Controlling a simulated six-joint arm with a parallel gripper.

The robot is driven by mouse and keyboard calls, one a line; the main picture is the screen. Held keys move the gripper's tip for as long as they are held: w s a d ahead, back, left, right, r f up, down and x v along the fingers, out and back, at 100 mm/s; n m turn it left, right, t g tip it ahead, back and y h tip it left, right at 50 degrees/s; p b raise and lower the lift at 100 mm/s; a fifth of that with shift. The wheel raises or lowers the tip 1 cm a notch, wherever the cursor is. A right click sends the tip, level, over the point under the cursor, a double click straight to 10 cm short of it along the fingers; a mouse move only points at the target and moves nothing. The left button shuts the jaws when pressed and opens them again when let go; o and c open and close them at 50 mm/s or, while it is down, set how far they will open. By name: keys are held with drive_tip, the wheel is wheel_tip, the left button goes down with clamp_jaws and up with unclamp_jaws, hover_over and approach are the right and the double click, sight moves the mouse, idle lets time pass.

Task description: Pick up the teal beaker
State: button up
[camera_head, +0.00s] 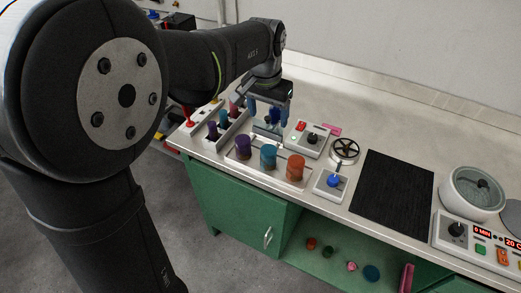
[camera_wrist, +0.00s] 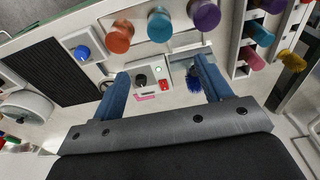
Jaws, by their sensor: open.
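The teal beaker (camera_head: 268,156) stands upright in the head view between a purple beaker (camera_head: 243,146) and an orange beaker (camera_head: 295,167), all on a light tray (camera_head: 231,158) near the bench's front edge. In the wrist view the teal beaker (camera_wrist: 160,25) is at the top middle, with the orange one (camera_wrist: 119,37) to its left and the purple one (camera_wrist: 204,14) to its right. My gripper (camera_wrist: 157,75) is open and empty, its two blue fingers apart. In the head view my gripper (camera_head: 268,112) is above and behind the beakers, apart from them.
A rack (camera_head: 224,129) with coloured items stands left of the tray. A control box (camera_head: 308,138) is behind the beakers. A blue-knobbed box (camera_head: 331,185), a black mat (camera_head: 393,194) and a round pot (camera_head: 472,193) lie to the right. The rear bench is largely clear.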

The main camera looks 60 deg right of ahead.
sight(269, 150)
drive_tip(key=shift+h, duration=0.9)
drive_tip(key=a+x, duration=0.1)
drive_tip(key=x, duration=0.3)
drive_tip(key=a+x, duration=0.1)
drive_tip(key=x, duration=0.3)
drive_tip(key=a+f+x, duration=0.1)
drive_tip(key=x, duration=0.4)
drive_tip(key=shift+x, duration=2.75)
drive_tip(key=shift+a, duration=0.2)
drive_tip(key=c, duration=1)
drive_tip(key=shift+c, duration=0.2)
